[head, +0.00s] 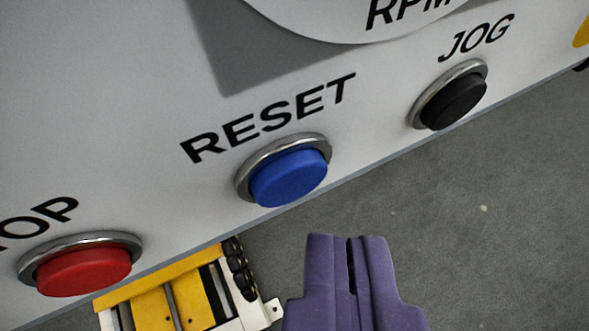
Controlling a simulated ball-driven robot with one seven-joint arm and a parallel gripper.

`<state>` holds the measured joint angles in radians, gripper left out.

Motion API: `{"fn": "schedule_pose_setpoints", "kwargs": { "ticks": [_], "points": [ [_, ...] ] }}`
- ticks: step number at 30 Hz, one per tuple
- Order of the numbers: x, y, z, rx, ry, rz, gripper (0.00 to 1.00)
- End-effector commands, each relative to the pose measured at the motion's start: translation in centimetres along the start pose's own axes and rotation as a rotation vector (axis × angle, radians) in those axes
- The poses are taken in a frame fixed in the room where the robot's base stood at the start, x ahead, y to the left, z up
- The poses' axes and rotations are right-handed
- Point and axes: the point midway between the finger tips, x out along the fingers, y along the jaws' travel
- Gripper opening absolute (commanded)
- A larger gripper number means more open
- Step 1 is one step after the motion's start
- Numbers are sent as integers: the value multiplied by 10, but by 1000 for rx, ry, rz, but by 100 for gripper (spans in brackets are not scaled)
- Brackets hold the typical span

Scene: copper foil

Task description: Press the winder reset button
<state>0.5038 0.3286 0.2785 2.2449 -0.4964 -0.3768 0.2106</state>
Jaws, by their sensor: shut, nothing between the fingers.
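The blue reset button (290,177) sits in a shiny metal ring on a light grey panel (110,110), under the printed word RESET. My gripper (350,240) shows at the bottom of the head view, with purple fingers closed together and nothing held. Its tips appear just below and right of the blue button in the picture. A gap shows between the tips and the button, and nothing hides the button's face. How far the tips are from the panel in depth I cannot tell.
A red button (84,271) with a partly cut-off label is at the lower left. A black button (455,100) marked JOG is at the upper right. A round RPM dial (350,12) is above. A yellow and white device (170,300) lies below the panel, left of my gripper. Grey floor (490,240) is clear at right.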

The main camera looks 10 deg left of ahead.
Motion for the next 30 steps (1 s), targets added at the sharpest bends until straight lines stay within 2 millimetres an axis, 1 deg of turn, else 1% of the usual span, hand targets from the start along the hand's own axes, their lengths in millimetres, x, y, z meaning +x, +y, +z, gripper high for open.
{"fn": "schedule_pose_setpoints", "kwargs": {
  "ticks": [9,17,30],
  "points": [
    [0,0,0,0,0,0,0],
    [6,-4,-4,0,0,-1,0],
    [6,-5,-5,0,0,0,0]
  ]
}}
